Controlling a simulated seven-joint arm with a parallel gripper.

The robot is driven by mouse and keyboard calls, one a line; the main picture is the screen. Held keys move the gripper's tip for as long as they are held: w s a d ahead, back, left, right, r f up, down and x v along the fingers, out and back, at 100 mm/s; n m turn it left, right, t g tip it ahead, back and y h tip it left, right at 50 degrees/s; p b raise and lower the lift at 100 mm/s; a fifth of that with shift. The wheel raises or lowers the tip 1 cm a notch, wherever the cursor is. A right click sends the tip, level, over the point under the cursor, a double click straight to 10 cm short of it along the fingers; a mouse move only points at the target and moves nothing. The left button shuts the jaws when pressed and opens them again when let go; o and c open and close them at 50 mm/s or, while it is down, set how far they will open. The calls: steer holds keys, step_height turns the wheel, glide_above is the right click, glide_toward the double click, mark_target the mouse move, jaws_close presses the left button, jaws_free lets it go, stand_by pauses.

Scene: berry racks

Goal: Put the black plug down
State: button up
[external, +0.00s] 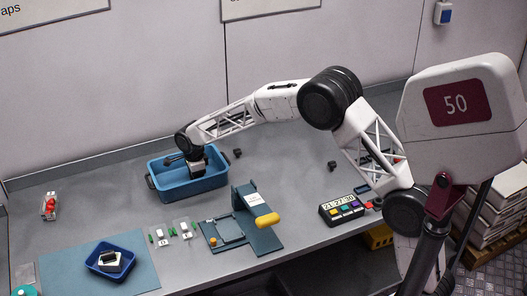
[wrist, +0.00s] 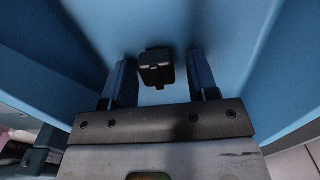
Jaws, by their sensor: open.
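In the wrist view a black plug (wrist: 157,70) lies inside the blue bin (wrist: 258,75), between the two fingers of my gripper (wrist: 162,60). The fingers are apart, with a visible gap on each side of the plug. Whether the plug rests on the bin floor is hard to tell. In the external view my gripper (external: 197,170) points down into the large blue bin (external: 195,190) at the back of the bench. The plug is hidden there by the gripper and bin.
Small black pieces (external: 237,153) lie on the bench right of the bin.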

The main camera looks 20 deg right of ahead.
step_height(320, 180, up, 12)
steer(key=shift+r, duration=0.15)
stand_by(0.7)
steer(key=shift+d, duration=0.1)
stand_by(0.8)
steer(key=s+d+r+n, duration=0.3)
steer(key=s+d+r, duration=0.3)
steer(key=d, duration=0.4)
steer(key=s+d+r+n+t, duration=0.1)
steer(key=s+d+r+n, duration=0.25)
steer(key=s+d, duration=0.5)
steer(key=s+d+r+n, duration=0.2)
steer(key=s+d+r, duration=0.4)
steer(key=d, duration=0.4)
steer(key=s+d+f+n, duration=0.1)
steer(key=s+d+n, duration=0.2)
steer(key=s, duration=0.7)
steer(key=s+d+f+n+t, duration=0.1)
steer(key=s+d+f+n, duration=0.1)
steer(key=s+d, duration=0.5)
steer(key=s+d+f+n, duration=0.2)
steer(key=s+d+n, duration=0.2)
steer(key=s, duration=0.9)
steer(key=shift+d+t, duration=0.3)
steer(key=shift+d, duration=0.25)
